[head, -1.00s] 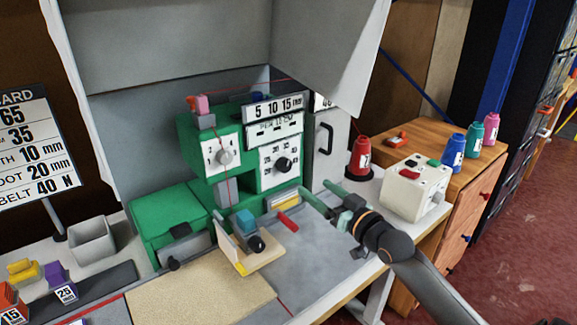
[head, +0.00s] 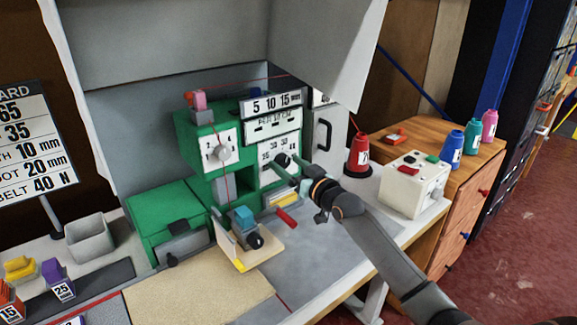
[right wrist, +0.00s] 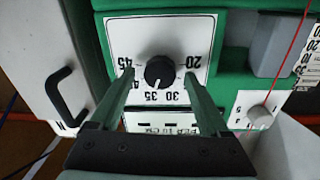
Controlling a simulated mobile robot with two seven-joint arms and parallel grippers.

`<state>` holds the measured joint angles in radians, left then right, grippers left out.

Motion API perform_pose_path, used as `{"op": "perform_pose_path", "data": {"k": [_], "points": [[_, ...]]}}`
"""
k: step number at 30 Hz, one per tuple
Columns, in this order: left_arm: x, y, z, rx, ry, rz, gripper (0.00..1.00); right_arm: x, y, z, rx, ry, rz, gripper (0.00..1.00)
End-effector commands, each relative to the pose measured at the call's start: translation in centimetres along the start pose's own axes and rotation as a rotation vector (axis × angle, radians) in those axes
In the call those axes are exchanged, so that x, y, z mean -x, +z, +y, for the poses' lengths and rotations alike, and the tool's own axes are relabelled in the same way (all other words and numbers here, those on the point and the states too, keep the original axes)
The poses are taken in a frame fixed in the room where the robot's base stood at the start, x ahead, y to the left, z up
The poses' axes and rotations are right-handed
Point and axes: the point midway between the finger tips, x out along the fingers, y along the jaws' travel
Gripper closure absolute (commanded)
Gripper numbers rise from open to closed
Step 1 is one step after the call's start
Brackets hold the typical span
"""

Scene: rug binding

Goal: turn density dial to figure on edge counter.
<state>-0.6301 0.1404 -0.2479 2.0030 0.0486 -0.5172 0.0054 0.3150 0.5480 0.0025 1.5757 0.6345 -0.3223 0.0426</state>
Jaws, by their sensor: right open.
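The density dial is a black knob (head: 283,160) on a white plate with figures, on the front of the green machine (head: 190,135). In the right wrist view the knob (right wrist: 160,72) shows upside down, with 20, 30, 35 and 45 legible around it. My right gripper (head: 285,167) is open, its two green fingers pointing at the dial plate. In the right wrist view the fingers (right wrist: 160,73) stand either side of the knob, with gaps visible. A plate marked PER 10 CM (head: 273,125) is above the dial; I cannot read a counter figure. My left gripper is out of view.
A second, white dial (head: 222,153) is left of the black one. A red spool (head: 359,155) and a white box with buttons (head: 413,185) stand to the right. A small tilted holder (head: 245,240) is below the machine. A figures board (head: 38,145) is at left.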

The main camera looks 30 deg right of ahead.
Motion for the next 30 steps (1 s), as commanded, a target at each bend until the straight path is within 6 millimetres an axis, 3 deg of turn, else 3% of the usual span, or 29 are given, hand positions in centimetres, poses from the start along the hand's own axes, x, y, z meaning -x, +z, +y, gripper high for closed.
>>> {"op": "perform_pose_path", "data": {"k": [8, 30], "points": [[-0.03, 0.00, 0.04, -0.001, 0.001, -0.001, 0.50, -0.12, -0.03, -0.02, 0.000, 0.000, 0.001, 0.20], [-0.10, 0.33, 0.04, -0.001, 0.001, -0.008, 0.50, -0.09, -0.01, 0.00, 0.000, 0.000, 0.000, 1.00]]}}
